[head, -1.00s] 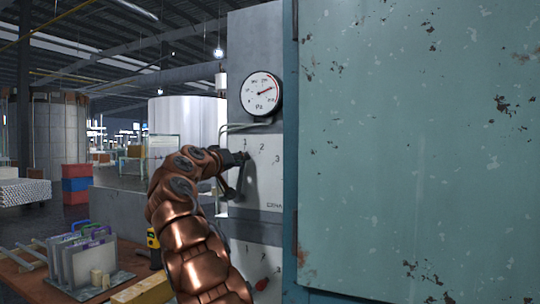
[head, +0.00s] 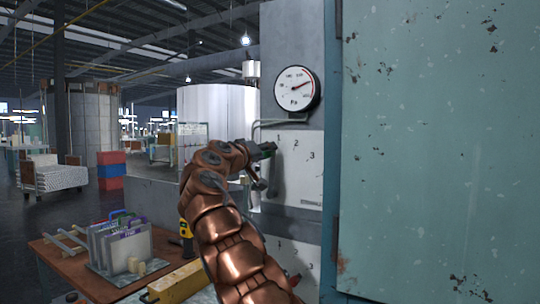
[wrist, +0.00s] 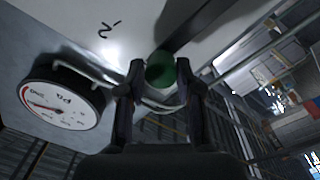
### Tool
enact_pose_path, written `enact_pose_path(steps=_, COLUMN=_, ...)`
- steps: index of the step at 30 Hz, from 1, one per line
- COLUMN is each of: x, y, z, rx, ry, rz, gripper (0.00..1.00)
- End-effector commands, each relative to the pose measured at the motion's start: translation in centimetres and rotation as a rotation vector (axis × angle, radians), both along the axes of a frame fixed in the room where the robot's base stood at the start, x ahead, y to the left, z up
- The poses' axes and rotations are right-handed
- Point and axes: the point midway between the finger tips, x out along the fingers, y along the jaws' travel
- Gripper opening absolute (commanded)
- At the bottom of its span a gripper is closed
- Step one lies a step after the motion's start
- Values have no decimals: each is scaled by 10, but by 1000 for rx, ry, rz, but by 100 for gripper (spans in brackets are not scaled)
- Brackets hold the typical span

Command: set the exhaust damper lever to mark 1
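The exhaust damper lever shows in the wrist view as a black bar (wrist: 205,22) with a round green knob (wrist: 160,70) at its end. The knob sits between the two fingertips of my gripper (wrist: 160,76), which close in on both its sides. In the head view my gripper (head: 268,151) is at the light panel (head: 295,185), just left of and below the mark 1 (head: 280,141). Marks 2 (head: 296,142) and 3 (head: 312,155) are clear to its right. My gripper hides part of the lever, and mark 1 does not show in the wrist view.
A round pressure gauge (head: 297,90) with a thin pipe is above the marks; it also shows in the wrist view (wrist: 62,100). A large teal cabinet door (head: 440,150) fills the right side. A table (head: 75,262) with upright boards stands lower left.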

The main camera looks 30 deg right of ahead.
Motion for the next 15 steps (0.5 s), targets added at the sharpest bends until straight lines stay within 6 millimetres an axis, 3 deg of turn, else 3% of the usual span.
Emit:
enact_pose_path(steps=6, x=0, y=-3, z=-4, rx=7, ry=6, rz=-5, gripper=56)
enact_pose_path(steps=15, x=0, y=-4, z=-7, rx=11, ry=9, rz=-7, gripper=56)
